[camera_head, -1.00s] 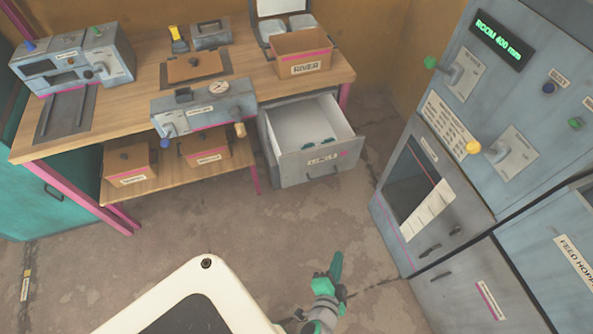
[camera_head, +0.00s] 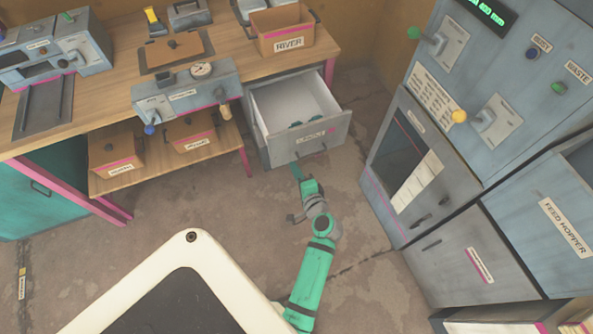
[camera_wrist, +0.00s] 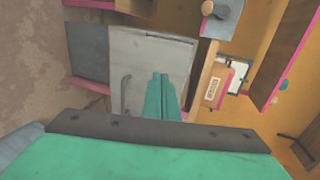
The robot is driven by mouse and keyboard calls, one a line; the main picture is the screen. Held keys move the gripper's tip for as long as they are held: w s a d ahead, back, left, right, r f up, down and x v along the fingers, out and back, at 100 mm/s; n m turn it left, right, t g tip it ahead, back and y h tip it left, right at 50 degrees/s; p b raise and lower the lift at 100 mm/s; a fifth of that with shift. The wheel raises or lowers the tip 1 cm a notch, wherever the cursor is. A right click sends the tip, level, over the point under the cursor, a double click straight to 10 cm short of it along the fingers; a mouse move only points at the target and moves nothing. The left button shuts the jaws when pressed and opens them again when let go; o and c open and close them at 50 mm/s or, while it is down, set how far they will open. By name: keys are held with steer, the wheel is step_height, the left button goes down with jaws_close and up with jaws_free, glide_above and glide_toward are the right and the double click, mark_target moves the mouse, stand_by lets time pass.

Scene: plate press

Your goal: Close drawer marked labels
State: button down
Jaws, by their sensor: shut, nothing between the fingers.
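The grey drawer marked labels (camera_head: 325,139) stands pulled out of the cabinet under the right end of the wooden bench. Its white inside shows from above, with small dark green items near the front. My gripper (camera_head: 297,172) is shut and empty, just in front of and below the left part of the drawer front. I cannot tell whether the fingertips touch it. In the wrist view my green fingers (camera_wrist: 160,82) are together and point towards a pale grey panel (camera_wrist: 140,52) with a handle beside them.
A cardboard box marked river (camera_head: 283,44) stands on the bench above the drawer. A grey machine (camera_head: 470,115) with knobs stands to the right. Open boxes (camera_head: 115,154) sit on the lower shelf at left. The floor in front of the drawer is clear apart from my arm.

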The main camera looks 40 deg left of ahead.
glide_toward(282, 144)
steer(key=x, duration=0.5)
steer(key=shift+s, duration=0.15)
steer(key=shift+w+a, duration=0.25)
steer(key=shift+a, duration=0.25)
steer(key=shift+w, duration=0.1)
